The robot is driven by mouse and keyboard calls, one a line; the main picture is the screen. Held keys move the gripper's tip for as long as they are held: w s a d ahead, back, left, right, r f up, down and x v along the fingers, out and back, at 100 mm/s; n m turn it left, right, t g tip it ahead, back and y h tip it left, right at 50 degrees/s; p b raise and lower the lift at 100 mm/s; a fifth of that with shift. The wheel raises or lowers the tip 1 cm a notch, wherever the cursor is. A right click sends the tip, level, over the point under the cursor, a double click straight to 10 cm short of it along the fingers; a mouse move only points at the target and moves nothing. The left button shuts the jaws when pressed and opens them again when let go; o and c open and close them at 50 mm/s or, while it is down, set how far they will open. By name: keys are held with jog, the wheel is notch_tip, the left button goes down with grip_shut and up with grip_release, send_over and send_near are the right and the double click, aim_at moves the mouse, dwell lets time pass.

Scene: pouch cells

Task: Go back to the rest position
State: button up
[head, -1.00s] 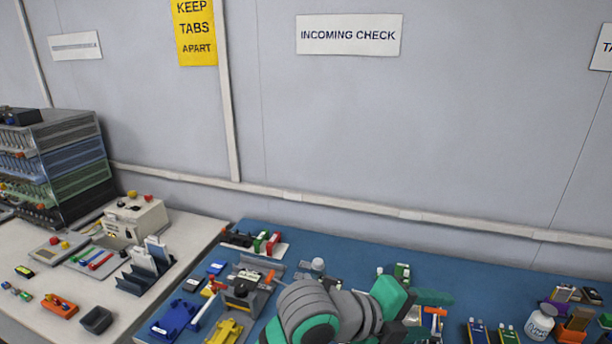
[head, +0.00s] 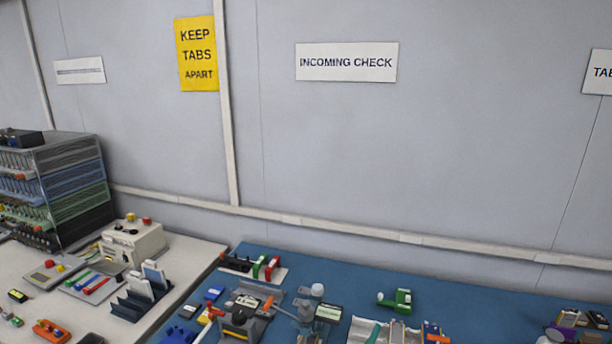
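My gripper and arm are not in the head view now. The blue bench (head: 470,309) where my arm showed before lies open to view along the lower middle and right. On it are a grey and black fixture with an orange lever (head: 240,318), a green clamp-like piece (head: 396,301) lying alone, and a pale tray (head: 363,329) cut by the lower picture edge. Whether my gripper holds anything is hidden.
A white table (head: 190,252) on the left bears a cream box with knobs (head: 132,243), a dark slotted stand (head: 138,303) and a tall rack (head: 56,185). A grey wall with signs (head: 346,62) stands behind.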

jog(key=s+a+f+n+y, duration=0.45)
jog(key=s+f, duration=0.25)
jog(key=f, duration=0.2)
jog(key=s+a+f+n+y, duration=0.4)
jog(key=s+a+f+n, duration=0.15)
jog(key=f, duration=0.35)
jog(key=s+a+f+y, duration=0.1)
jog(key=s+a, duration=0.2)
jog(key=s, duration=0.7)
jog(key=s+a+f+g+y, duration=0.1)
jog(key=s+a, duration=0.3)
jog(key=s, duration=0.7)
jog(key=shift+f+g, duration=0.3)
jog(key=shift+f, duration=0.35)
